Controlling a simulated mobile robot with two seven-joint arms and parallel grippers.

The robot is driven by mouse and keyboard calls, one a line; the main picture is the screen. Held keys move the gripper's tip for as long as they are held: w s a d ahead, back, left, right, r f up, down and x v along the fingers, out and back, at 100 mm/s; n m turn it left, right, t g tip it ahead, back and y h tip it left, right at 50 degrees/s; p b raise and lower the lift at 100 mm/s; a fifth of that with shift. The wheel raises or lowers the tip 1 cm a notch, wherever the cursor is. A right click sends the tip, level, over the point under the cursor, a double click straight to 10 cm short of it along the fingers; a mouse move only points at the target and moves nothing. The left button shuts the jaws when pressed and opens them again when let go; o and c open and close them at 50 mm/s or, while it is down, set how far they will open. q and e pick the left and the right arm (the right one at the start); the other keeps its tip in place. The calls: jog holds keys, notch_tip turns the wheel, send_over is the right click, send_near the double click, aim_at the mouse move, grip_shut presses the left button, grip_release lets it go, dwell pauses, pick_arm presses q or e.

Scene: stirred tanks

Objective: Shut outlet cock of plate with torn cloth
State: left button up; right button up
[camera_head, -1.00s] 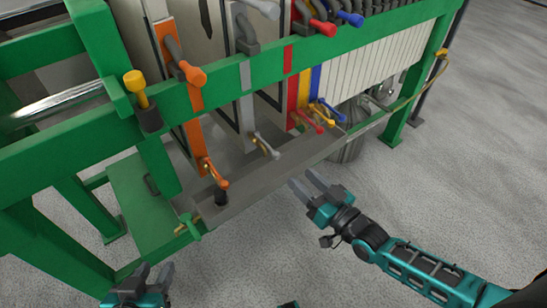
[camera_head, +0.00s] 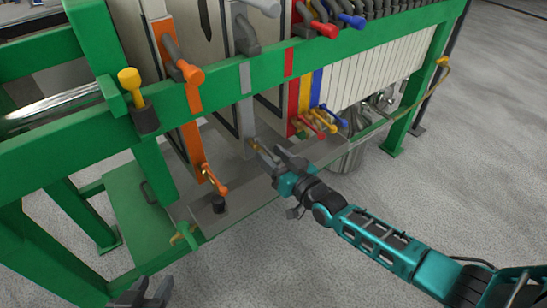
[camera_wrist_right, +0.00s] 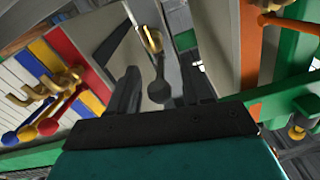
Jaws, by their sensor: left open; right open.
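A dark slit (camera_head: 204,18) marks the pale cloth face between the orange plate and the grey plate (camera_head: 246,110); it appears to belong to the grey one. The grey plate's outlet cock (camera_head: 259,147) hangs low above the drip tray, partly hidden by my right gripper (camera_head: 273,158). In the right wrist view, its brass body (camera_wrist_right: 152,40) and grey handle knob (camera_wrist_right: 158,88) show between the two open fingers, with no clear grip on them. My left gripper (camera_head: 141,293) is open and empty at the bottom edge, away from the plates.
The orange cock (camera_head: 212,180) sits to the left; red (camera_head: 311,121), yellow (camera_head: 325,121) and blue (camera_head: 333,115) cocks sit close together to the right. The green rail (camera_head: 220,82) runs above. The grey tray (camera_head: 235,207) lies below. Open floor is at front right.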

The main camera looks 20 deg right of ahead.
grip_shut()
dwell(0.3)
dwell(0.3)
